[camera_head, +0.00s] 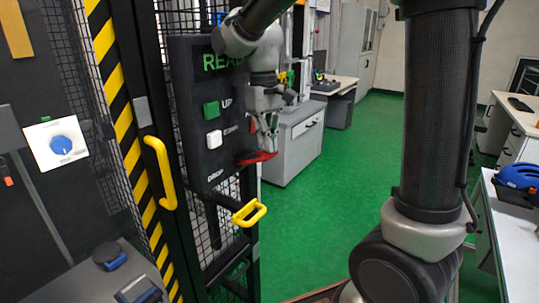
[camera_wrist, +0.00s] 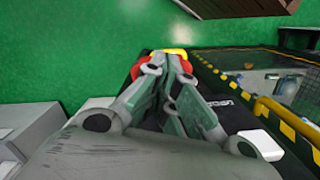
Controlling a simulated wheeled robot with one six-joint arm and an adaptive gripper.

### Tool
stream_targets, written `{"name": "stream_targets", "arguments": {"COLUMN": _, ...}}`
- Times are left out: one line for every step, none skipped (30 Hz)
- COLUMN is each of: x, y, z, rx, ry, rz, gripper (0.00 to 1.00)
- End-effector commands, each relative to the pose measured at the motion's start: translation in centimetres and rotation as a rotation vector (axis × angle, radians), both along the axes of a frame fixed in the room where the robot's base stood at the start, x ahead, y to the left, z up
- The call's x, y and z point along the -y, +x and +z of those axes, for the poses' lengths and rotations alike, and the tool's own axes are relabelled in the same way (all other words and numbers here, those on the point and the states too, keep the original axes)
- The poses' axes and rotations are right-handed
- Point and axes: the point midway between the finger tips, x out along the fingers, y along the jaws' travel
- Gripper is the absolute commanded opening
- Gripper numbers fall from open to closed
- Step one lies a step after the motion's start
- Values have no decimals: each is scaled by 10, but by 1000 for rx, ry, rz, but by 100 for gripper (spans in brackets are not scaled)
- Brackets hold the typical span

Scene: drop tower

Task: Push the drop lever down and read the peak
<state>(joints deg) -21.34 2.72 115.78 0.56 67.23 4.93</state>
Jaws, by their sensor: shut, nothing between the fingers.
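The dark control panel (camera_head: 186,110) hangs on the mesh fence, with a green "REA..." display (camera_head: 222,61) partly hidden by my arm. A red lever handle (camera_head: 258,157) sticks out at the panel's right side, just above the "DROP" label. My gripper (camera_head: 270,140) points down, closed and empty, with its fingertips at or just above the red handle. In the wrist view red shows on both sides of my gripper (camera_wrist: 172,65); the fingers hide its middle, and I cannot tell whether they touch it.
A yellow handle (camera_head: 250,213) juts out below the red one. The panel has a green UP button (camera_head: 211,110) and a white button (camera_head: 214,139). Left are a yellow gate handle (camera_head: 160,172) and a blue knob (camera_head: 61,145). Green floor is free to the right.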

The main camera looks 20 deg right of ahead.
Motion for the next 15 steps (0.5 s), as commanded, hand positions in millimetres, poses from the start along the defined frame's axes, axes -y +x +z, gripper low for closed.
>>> {"name": "stream_targets", "arguments": {"x": 0, "y": 0, "z": -2, "rx": 0, "ry": 0, "rz": 0, "gripper": 0}}
{"name": "stream_targets", "arguments": {"x": 0, "y": 0, "z": -2, "rx": 0, "ry": 0, "rz": 0, "gripper": 0}}
{"name": "stream_targets", "arguments": {"x": 0, "y": 0, "z": -2, "rx": 0, "ry": 0, "rz": 0, "gripper": 0}}
{"name": "stream_targets", "arguments": {"x": 0, "y": 0, "z": -3, "rx": 0, "ry": 0, "rz": 0, "gripper": 0}}
{"name": "stream_targets", "arguments": {"x": 0, "y": 0, "z": -3, "rx": 0, "ry": 0, "rz": 0, "gripper": 0}}
{"name": "stream_targets", "arguments": {"x": 0, "y": 0, "z": -3, "rx": 1, "ry": 0, "rz": 0, "gripper": 0}}
{"name": "stream_targets", "arguments": {"x": 0, "y": 0, "z": -3, "rx": 1, "ry": 0, "rz": 0, "gripper": 0}}
{"name": "stream_targets", "arguments": {"x": 0, "y": 0, "z": -3, "rx": 1, "ry": 0, "rz": 0, "gripper": 0}}
{"name": "stream_targets", "arguments": {"x": 0, "y": 0, "z": -3, "rx": 1, "ry": 0, "rz": 0, "gripper": 0}}
{"name": "stream_targets", "arguments": {"x": 0, "y": 0, "z": -2, "rx": 1, "ry": 0, "rz": 0, "gripper": 0}}
{"name": "stream_targets", "arguments": {"x": 0, "y": 0, "z": -3, "rx": 0, "ry": 0, "rz": 0, "gripper": 0}}
{"name": "stream_targets", "arguments": {"x": 0, "y": 0, "z": -3, "rx": 0, "ry": 0, "rz": 0, "gripper": 0}}
{"name": "stream_targets", "arguments": {"x": 0, "y": 0, "z": -5, "rx": 0, "ry": 0, "rz": 0, "gripper": 0}}
{"name": "stream_targets", "arguments": {"x": 0, "y": 0, "z": -7, "rx": -1, "ry": 0, "rz": 0, "gripper": 0}}
{"name": "stream_targets", "arguments": {"x": 0, "y": 0, "z": -11, "rx": -2, "ry": -1, "rz": 0, "gripper": 0}}
